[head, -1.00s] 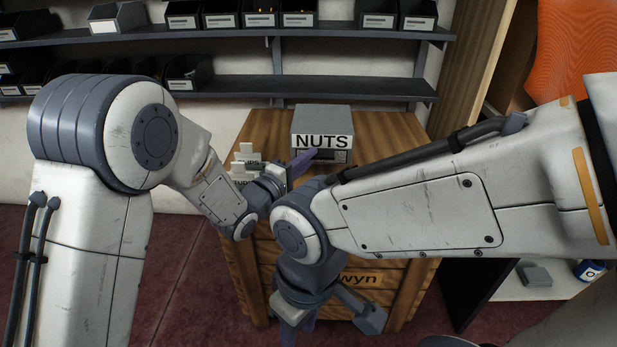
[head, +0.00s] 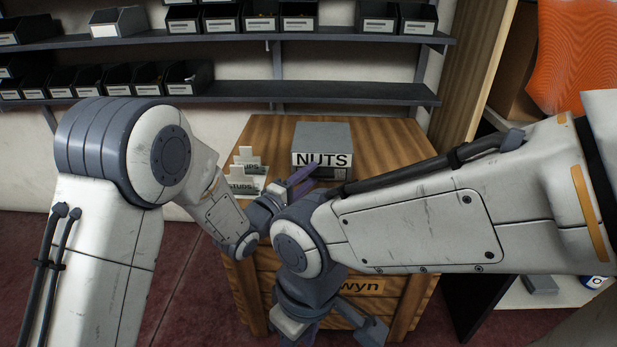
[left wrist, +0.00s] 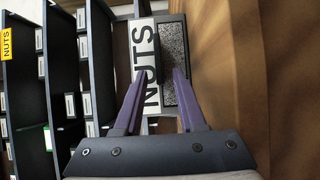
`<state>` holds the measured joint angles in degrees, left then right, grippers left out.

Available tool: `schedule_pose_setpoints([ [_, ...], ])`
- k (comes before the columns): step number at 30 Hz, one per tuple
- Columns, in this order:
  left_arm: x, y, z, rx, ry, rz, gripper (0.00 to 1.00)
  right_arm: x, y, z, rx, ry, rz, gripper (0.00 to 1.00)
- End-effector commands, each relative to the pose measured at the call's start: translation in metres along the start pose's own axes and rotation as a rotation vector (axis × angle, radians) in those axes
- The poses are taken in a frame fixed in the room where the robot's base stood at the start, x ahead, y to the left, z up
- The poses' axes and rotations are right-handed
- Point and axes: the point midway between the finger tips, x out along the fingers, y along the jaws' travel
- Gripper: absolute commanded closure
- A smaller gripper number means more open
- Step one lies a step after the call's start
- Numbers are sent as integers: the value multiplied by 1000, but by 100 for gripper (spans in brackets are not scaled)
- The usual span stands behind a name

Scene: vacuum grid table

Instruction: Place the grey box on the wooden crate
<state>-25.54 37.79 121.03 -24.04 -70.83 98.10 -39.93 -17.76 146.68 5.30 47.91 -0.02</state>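The grey box (head: 322,135), with a white NUTS label, is upright at the top of the wooden crate (head: 385,155). It appears to rest there, but my arms hide part of its lower edge. My left gripper (head: 303,182) is at the box's front. In the left wrist view the purple fingers (left wrist: 158,75) are spread apart. The box's label and speckled front panel (left wrist: 175,50) show between and beyond the fingertips; contact cannot be told. My right gripper hangs low before the crate front, and its fingers are mostly hidden.
White cards (head: 247,170) stand on the crate left of the box. Wall shelves (head: 330,90) with black bins run behind. An orange sheet (head: 575,55) and a low white shelf (head: 550,300) are at the right. The crate top right of the box is clear.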

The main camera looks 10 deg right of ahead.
Motion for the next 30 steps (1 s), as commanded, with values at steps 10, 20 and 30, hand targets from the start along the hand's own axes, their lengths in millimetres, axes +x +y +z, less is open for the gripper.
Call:
schedule_pose_setpoints([
  [10,-17,4,-1,-1,2,-3,60,-7,0,0,0,0,0,58],
  [20,-87,4,-1,-1,3,-3,60,-20,-2,-1,0,0,0,58],
  [30,-120,3,0,-1,1,0,60,-24,-2,-1,0,0,0,58],
])
